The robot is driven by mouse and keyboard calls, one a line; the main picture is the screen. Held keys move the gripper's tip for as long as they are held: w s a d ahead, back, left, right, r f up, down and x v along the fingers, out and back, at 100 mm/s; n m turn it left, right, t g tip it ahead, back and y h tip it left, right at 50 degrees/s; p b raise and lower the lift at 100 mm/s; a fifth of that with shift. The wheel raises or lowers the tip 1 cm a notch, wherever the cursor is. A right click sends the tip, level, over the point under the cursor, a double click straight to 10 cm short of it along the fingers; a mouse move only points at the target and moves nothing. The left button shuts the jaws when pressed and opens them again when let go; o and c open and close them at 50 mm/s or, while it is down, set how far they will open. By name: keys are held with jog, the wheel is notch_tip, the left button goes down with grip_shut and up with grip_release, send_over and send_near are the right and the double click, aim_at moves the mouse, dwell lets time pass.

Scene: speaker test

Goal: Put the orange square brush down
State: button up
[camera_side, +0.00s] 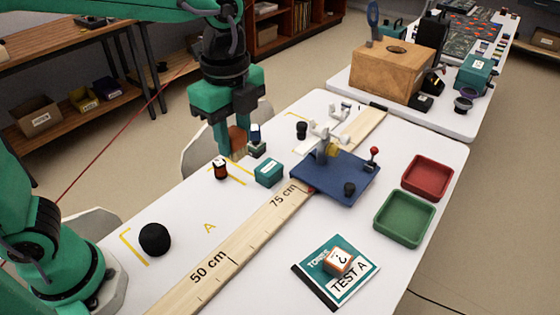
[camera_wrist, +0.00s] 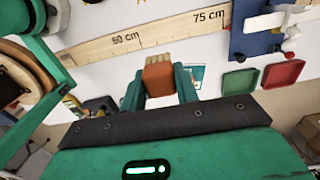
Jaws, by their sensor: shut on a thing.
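The orange square brush (camera_wrist: 158,80) is between the two fingers of my gripper (camera_wrist: 158,92) in the wrist view. Its pale bristles (camera_wrist: 159,59) point away from the palm. In the side view my gripper (camera_side: 238,136) hangs over the far left part of the white table, shut on the brush. Only a piece of the orange brush (camera_side: 237,140) shows there, between the green fingers. From these views I cannot tell exactly how far the brush is above the tabletop.
Near my gripper stand a small red-and-black item (camera_side: 221,169) and a teal box (camera_side: 268,172). A black ball (camera_side: 155,239), long ruler plank (camera_side: 235,240), blue board (camera_side: 330,187), red tray (camera_side: 447,179), green tray (camera_side: 404,239) and booklet (camera_side: 312,280) with an orange-white cube also occupy the table.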

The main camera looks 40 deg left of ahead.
jog(key=s+a+f, duration=0.1)
jog(key=s+f, duration=0.2)
jog(key=s, duration=0.5)
notch_tip(320, 180, down, 11)
jog(key=shift+a, duration=0.2)
jog(key=w+a+f, duration=0.2)
jog(key=a, duration=0.1)
jog(key=w+a+f, duration=0.2)
jog(key=w, duration=0.1)
jog(key=w+a+f, duration=0.2)
jog(key=a, duration=0.1)
jog(key=shift+w+a+f, duration=0.35)
jog(key=shift+w, duration=0.05)
jog(key=shift+f, duration=0.15)
jog(key=shift+f, duration=1.85)
jog(key=shift+f, duration=0.15)
